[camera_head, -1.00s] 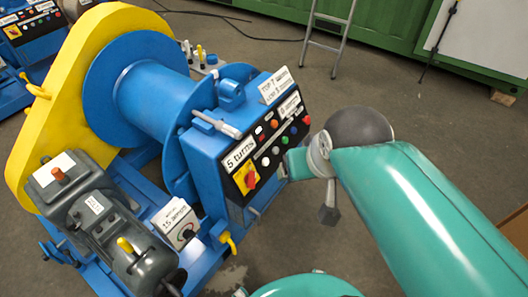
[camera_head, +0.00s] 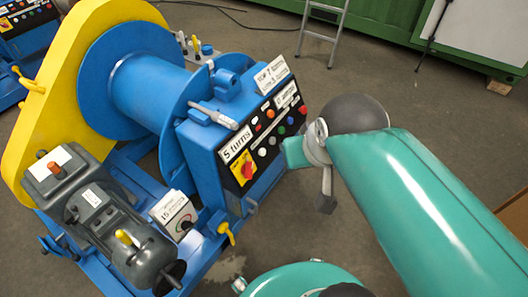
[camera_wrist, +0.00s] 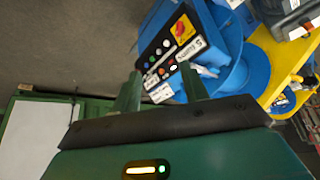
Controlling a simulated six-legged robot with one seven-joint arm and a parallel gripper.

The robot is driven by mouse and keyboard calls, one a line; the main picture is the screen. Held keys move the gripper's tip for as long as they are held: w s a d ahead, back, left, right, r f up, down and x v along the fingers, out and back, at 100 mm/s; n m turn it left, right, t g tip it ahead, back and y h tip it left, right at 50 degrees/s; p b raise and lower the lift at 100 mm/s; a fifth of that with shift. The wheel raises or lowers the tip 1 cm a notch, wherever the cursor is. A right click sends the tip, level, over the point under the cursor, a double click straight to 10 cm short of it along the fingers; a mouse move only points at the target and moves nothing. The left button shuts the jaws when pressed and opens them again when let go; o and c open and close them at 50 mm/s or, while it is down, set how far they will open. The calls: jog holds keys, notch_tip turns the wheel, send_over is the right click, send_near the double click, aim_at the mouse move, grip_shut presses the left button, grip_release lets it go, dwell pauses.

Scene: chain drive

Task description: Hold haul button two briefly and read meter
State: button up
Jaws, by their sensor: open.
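The black control panel (camera_head: 268,138) is on the front of the blue winch housing, with a row of round buttons in white, green, red and orange, and a red knob on a yellow plate (camera_head: 244,172). The panel also shows in the wrist view (camera_wrist: 172,45), upside down. I cannot read which button is haul button two. A small meter box (camera_head: 174,212) with a dial and a "15" label stands left of the panel. My gripper shows in the wrist view (camera_wrist: 160,88), its two green fingers apart and empty, pointing toward the panel. Contact with a button is not visible.
A blue cable drum (camera_head: 150,90) and yellow chain guard (camera_head: 45,110) sit left of the panel, with a grey motor (camera_head: 115,225) in front. A ladder (camera_head: 322,35) and green container stand behind.

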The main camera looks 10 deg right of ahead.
grip_shut()
dwell(1.4)
